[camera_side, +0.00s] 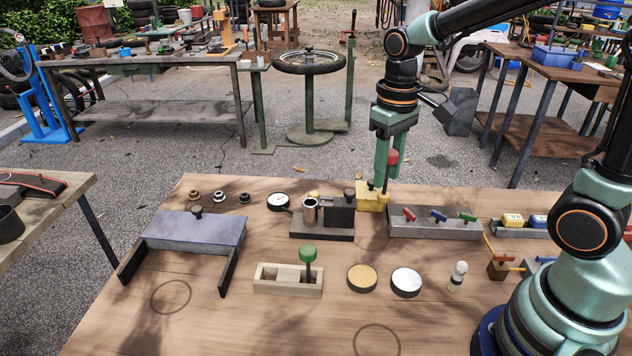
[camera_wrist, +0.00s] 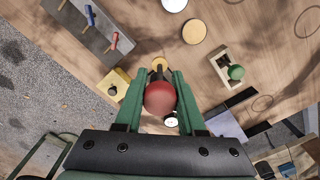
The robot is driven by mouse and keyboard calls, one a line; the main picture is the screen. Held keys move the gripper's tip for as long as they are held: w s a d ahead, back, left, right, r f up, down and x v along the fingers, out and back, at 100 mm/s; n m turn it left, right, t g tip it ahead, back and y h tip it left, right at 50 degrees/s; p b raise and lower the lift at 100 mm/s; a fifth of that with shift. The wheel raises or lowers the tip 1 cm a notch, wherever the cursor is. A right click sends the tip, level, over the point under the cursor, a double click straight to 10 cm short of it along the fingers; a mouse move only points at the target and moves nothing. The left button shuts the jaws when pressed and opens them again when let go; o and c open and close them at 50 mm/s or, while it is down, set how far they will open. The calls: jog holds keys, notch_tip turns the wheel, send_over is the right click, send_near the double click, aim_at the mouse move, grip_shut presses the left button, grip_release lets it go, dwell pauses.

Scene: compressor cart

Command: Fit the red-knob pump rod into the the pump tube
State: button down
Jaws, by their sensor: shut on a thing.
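My gripper (camera_side: 385,180) is shut on the red-knob pump rod (camera_side: 392,157). The red knob is up between the green fingers, and a brass-coloured end shows below them beside a yellow block. I cannot tell whether that end touches anything. In the wrist view, the red knob (camera_wrist: 160,98) fills the gap between the fingers of my gripper (camera_wrist: 158,76). The pump tube (camera_side: 310,211) is a silvery upright cylinder, open at the top, on a dark base to the left of my gripper. The tube is not clear in the wrist view.
The yellow block (camera_side: 367,197) is close beside the rod. A grey rack (camera_side: 435,229) with coloured handles stands to the right. A wooden tray (camera_side: 262,285) holds a green-knob rod (camera_side: 308,254). A dial gauge (camera_side: 278,201) is left of the tube.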

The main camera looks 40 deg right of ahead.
jog(key=w+a, duration=0.3)
jog(key=w, duration=0.4)
jog(key=w+a, duration=0.3)
jog(key=w, duration=0.4)
jog(key=shift+w+r, duration=0.2)
jog(key=shift+r, duration=0.15)
jog(key=shift+f, duration=2.9)
jog(key=shift+f, duration=2.35)
jog(key=shift+r, duration=0.1)
jog(key=shift+r, duration=1.9)
